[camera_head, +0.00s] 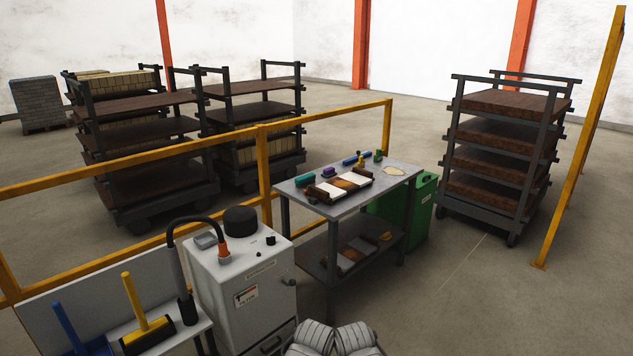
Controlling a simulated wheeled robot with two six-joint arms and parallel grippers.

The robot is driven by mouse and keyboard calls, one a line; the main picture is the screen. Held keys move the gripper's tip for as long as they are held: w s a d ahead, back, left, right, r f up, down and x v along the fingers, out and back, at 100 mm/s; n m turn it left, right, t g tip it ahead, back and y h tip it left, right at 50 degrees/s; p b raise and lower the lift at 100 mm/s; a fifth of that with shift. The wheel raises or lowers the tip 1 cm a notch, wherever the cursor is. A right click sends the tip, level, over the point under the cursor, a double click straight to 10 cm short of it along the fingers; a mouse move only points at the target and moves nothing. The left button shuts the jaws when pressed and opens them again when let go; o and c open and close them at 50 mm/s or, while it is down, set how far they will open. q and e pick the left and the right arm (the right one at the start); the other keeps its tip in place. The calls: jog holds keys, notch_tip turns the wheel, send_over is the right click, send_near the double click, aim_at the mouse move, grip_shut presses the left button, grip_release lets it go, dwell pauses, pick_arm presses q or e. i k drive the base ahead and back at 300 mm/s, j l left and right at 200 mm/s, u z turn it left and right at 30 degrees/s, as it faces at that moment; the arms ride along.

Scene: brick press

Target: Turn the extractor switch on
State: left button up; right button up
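The extractor is a light grey cabinet (228,290) with labels on its front, at the lower left of the centre. A round black cap (241,220) and a bent black hose (188,225) with an orange end (224,252) are on its top. A small dark knob (270,240) stands near the top's right edge. A dark fitting (288,282) sits on its right side. I cannot tell which small part is the switch or what position it is in.
A table (325,205) with small coloured items and a lower shelf stands right of the extractor. A green bin (420,215) is behind it. A yellow railing (200,145) runs behind the extractor. Floor is clear at lower right.

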aim_at(270, 240)
jog(key=i+u, duration=0.1)
jog(key=i, duration=0.4)
jog(key=i+l+u, duration=0.1)
jog(key=i, duration=0.35)
jog(key=i+l+u, duration=0.1)
jog(key=i, duration=0.4)
jog(key=i+l+u, duration=0.1)
jog(key=i, duration=0.35)
jog(key=i+l, duration=0.25)
jog(key=i, duration=0.25)
jog(key=j+u, duration=0.05)
